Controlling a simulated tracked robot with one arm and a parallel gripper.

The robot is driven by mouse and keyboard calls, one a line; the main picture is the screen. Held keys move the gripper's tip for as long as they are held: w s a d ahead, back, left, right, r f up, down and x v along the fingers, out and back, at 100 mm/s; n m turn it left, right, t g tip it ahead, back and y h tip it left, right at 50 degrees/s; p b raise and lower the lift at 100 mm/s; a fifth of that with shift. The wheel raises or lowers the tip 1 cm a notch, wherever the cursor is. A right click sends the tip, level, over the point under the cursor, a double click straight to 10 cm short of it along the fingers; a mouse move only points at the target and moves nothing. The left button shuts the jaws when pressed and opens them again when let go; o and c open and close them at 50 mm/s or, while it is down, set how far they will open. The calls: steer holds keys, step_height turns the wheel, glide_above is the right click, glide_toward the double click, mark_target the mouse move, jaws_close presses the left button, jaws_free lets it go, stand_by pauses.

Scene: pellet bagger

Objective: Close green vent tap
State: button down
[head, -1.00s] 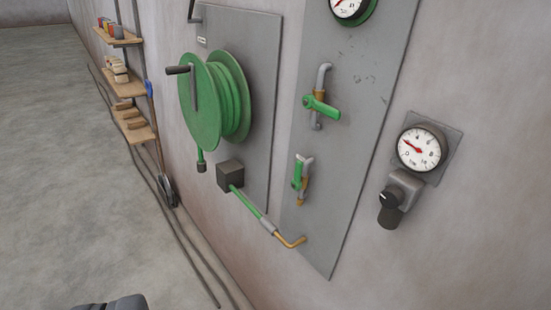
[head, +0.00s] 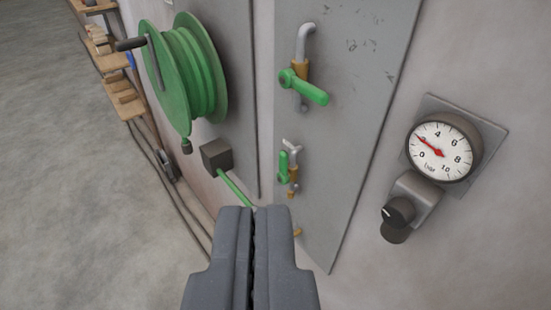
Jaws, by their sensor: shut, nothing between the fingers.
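Two green-handled taps are on the grey wall panel in the head view. The upper green tap (head: 305,88) has a brass body, a bent grey pipe above it, and its lever sideways, pointing right and slightly down. The lower green tap (head: 284,167) has its lever upright beside a brass body and small grey pipe. No label shows which one is the vent tap. My gripper (head: 253,210) is shut and empty, pointing toward the panel. In the picture it is below and left of the lower tap, apart from both levers, and covers most of the brass pipe end below.
A pressure gauge (head: 443,148) and black knob (head: 398,211) are at right. Shelves (head: 119,104) stand far left beside open floor.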

steer(key=w+d+f+n+g+h, duration=0.2)
steer(key=w+f+h, duration=0.35)
steer(key=w, duration=0.45)
steer(key=w+d+f+n+g+h, duration=0.15)
steer(key=w+f+h, duration=0.25)
steer(key=w+f, duration=0.45)
steer(key=w+a+f+n+h, duration=0.1)
steer(key=w+a+f+n, duration=0.15)
steer(key=w+f, duration=0.45)
steer(key=n+t+b, duration=0.1)
steer(key=n+t, duration=0.2)
steer(key=n, duration=0.2)
glide_toward(283, 167)
steer(key=w+a, duration=0.5)
steer(key=w+d, duration=0.4)
steer(key=d, duration=0.4)
steer(key=shift+w+r+p, duration=0.2)
steer(key=shift+r+p, duration=0.1)
steer(key=shift+p, duration=0.15)
